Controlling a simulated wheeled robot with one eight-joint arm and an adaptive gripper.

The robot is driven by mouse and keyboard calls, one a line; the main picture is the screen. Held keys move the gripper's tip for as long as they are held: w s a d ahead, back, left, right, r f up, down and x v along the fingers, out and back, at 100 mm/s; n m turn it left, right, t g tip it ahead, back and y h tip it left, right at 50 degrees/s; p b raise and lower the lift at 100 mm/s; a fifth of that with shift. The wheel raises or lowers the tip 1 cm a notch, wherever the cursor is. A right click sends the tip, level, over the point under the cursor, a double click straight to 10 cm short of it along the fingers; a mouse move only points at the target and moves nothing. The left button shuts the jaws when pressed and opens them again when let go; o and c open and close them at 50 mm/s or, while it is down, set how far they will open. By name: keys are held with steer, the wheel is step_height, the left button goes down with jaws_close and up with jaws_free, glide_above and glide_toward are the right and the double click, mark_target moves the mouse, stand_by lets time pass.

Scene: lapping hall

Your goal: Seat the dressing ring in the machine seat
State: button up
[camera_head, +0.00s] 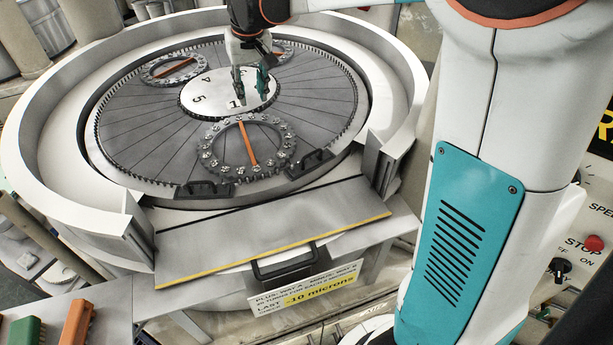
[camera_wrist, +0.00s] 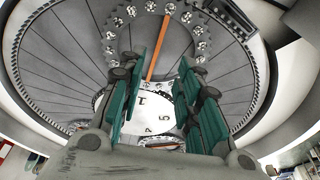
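A grey dressing ring (camera_head: 284,150) with round studs and an orange bar lies flat on the near part of the round lapping plate (camera_head: 125,115). It also shows at the top of the wrist view (camera_wrist: 116,22), beyond my fingertips. Two similar rings lie on the plate, one at the far left (camera_head: 148,76) and one at the far right (camera_head: 288,50), partly behind my wrist. My gripper (camera_head: 251,88) points down over the numbered central disc (camera_head: 205,98). Its teal fingers stand apart with nothing between them in the wrist view (camera_wrist: 160,75). I cannot tell which place is the machine seat.
A high white rim (camera_head: 40,150) surrounds the plate, with an opening at the front. Two black handles (camera_head: 205,190) (camera_head: 310,164) sit at the plate's near edge. A flat grey shelf (camera_head: 225,240) with a yellow edge lies in front. Green and orange blocks (camera_head: 77,320) are at lower left.

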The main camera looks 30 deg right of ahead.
steer(key=s+r+t, duration=0.2)
steer(key=s, duration=1.4)
steer(key=s+f+t, duration=0.2)
steer(key=s+f, duration=0.4)
steer(key=s, duration=0.6)
steer(key=shift+s+n, duration=0.2)
steer(key=shift+n, duration=0.2)
step_height(320, 180, down, 22)
steer(key=b, duration=2.2)
